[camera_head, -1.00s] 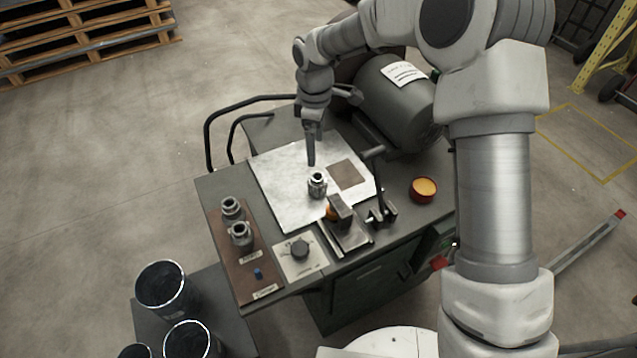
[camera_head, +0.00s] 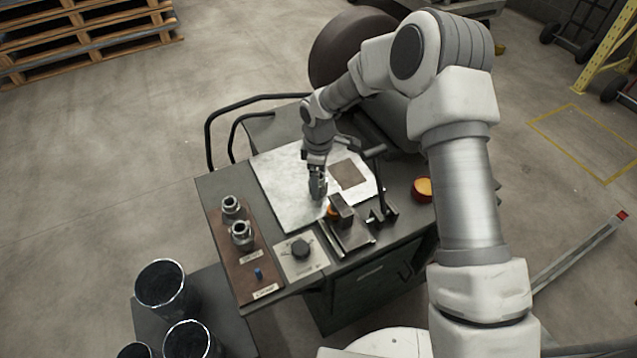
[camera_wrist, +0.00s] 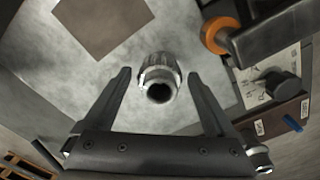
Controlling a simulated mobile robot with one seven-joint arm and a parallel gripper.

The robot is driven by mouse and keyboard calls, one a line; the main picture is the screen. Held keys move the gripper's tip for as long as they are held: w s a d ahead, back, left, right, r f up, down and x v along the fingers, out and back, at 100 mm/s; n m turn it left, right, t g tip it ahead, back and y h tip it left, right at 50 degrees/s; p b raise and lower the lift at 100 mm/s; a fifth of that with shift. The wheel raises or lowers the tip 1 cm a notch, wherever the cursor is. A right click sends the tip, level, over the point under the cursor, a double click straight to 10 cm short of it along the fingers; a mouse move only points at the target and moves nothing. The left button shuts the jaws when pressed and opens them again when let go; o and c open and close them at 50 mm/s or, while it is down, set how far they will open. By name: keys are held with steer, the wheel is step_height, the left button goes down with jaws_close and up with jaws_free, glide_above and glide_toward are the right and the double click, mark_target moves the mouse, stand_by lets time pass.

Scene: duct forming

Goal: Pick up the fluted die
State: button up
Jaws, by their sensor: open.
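The fluted die is probably the metal ring-shaped piece with a ridged side and a dark bore (camera_wrist: 159,78), standing on the pale metal sheet (camera_wrist: 60,60). In the wrist view it sits between my two open fingers, slightly beyond their tips, apart from both. In the head view my gripper (camera_head: 317,188) is over the sheet and largely hides this piece. Two similar metal pieces, one farther back (camera_head: 231,205) and one nearer (camera_head: 241,233), stand on the brown board (camera_head: 228,270) at the left. My gripper is open and empty.
A clamp-like tool with an orange ring (camera_wrist: 214,36) stands close beside the piece. A panel with a dark knob (camera_head: 300,248) is at the front. An orange-topped round item (camera_head: 423,188) is at the right. Black buckets (camera_head: 163,288) stand at the lower left.

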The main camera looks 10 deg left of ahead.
jaws_close()
stand_by(0.4)
